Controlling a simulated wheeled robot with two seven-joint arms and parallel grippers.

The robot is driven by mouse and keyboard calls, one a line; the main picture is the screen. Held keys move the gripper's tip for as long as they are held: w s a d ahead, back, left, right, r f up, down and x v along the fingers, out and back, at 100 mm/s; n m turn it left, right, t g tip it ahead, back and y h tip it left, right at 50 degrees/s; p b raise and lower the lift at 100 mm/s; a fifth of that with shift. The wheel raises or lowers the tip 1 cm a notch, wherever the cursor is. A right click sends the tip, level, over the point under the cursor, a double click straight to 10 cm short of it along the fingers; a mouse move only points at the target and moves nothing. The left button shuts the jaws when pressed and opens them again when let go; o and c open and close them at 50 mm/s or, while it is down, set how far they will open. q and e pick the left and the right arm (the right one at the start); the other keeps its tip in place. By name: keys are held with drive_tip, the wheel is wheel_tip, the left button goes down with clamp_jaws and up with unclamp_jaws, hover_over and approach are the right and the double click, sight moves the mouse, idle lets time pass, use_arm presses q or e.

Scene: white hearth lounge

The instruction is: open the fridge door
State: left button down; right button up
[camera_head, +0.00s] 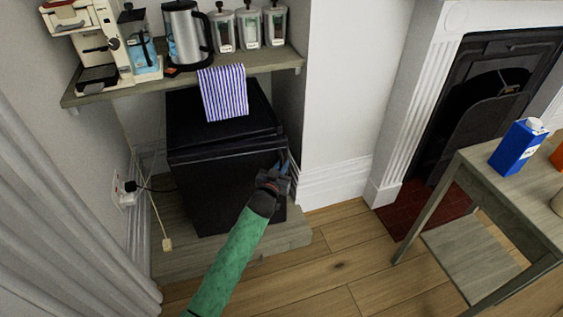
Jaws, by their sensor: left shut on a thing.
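The black fridge (210,190) stands on a low wooden platform under a shelf in the alcove. Its front door faces me, and a line shows between the door and the body near the top edge. I cannot tell whether the door stands slightly ajar. My left gripper (279,171), on my green arm, is at the right edge of the door and shut on the fridge door's edge or handle; the gripper hides the exact contact. My right gripper is not in view.
The shelf (270,60) above holds a coffee machine (92,45), a kettle (186,35), canisters and a striped cloth (223,92). A table (515,180) with a blue carton (518,146) stands at right. A cable hangs left of the fridge. Floor between is clear.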

use_arm(q)
drive_tip(key=shift+s+r, duration=0.1)
drive_tip(key=shift+s, duration=0.15)
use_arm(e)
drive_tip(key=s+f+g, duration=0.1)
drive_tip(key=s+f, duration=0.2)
use_arm(q)
drive_tip(key=s+a+m+g+h+p, duration=0.25)
drive_tip(key=s+p, duration=0.25)
drive_tip(key=s, duration=0.3)
drive_tip(key=s+a+m+g+h+p, duration=0.1)
drive_tip(key=s+m+g+h+p, duration=0.2)
drive_tip(key=s, duration=0.5)
drive_tip(key=s+a+t+p, duration=0.1)
drive_tip(key=s+a+p, duration=0.6)
drive_tip(key=s+a, duration=0.9)
drive_tip(key=shift+s+a+n+h, duration=0.15)
drive_tip(key=shift+s+n+h, duration=0.25)
drive_tip(key=shift+s, duration=0.45)
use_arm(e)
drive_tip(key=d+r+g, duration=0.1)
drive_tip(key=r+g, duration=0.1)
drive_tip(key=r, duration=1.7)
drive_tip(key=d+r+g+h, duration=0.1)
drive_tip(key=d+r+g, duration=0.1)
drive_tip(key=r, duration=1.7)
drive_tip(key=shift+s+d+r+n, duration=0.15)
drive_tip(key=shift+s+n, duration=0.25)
use_arm(q)
drive_tip(key=shift+t, duration=0.25)
